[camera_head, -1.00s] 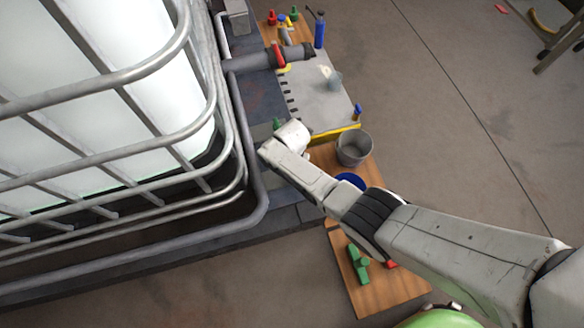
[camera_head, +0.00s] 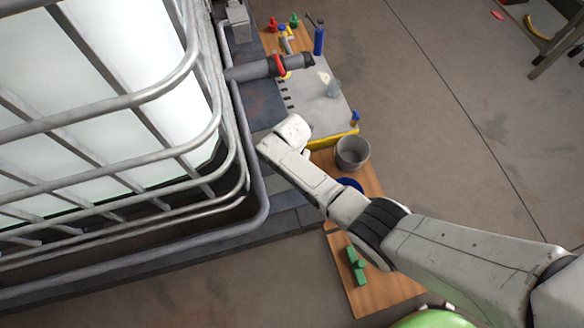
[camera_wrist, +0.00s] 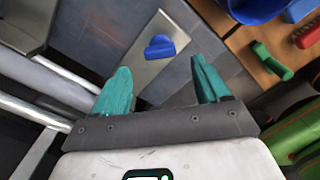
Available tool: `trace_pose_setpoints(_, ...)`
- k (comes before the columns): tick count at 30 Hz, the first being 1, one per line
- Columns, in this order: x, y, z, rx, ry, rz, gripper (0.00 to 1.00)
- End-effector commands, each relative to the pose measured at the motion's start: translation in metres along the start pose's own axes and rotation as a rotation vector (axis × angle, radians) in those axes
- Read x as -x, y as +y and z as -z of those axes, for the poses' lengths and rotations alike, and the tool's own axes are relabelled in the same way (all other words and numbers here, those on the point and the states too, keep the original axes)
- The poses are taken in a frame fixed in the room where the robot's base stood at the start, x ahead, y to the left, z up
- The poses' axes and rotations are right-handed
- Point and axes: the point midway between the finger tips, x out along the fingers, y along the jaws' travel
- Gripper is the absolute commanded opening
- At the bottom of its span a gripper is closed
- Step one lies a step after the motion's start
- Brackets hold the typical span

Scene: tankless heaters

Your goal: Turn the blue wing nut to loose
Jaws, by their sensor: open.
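The blue wing nut (camera_wrist: 159,47) shows in the wrist view, on a pale metal plate (camera_wrist: 150,75) set against dark tiles. Its rounded wing points up in the picture. My gripper (camera_wrist: 161,65) has two teal fingers spread wide apart. The wing nut lies beyond the fingertips, roughly in line with the gap between them, and neither finger appears to touch it. In the head view my arm covers the wing nut and the gripper's fingers.
The caged white tank (camera_head: 110,125) with metal bars stands close on the left. A wooden board (camera_head: 385,290) carries green pieces (camera_head: 356,264). A grey bucket (camera_head: 352,152), a blue bowl (camera_wrist: 255,8) and a grey pipe (camera_head: 255,70) are nearby. Open floor lies right.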

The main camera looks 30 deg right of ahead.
Motion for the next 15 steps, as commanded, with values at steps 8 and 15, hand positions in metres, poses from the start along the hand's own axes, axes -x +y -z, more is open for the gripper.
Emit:
trace_pose_setpoints(8, 0.038, 0.000, 0.000, 0.000, 0.000, 0.000, 0.74)
trace_pose_setpoints(15, 0.041, 0.000, 0.000, -0.001, 0.000, 0.001, 0.74)
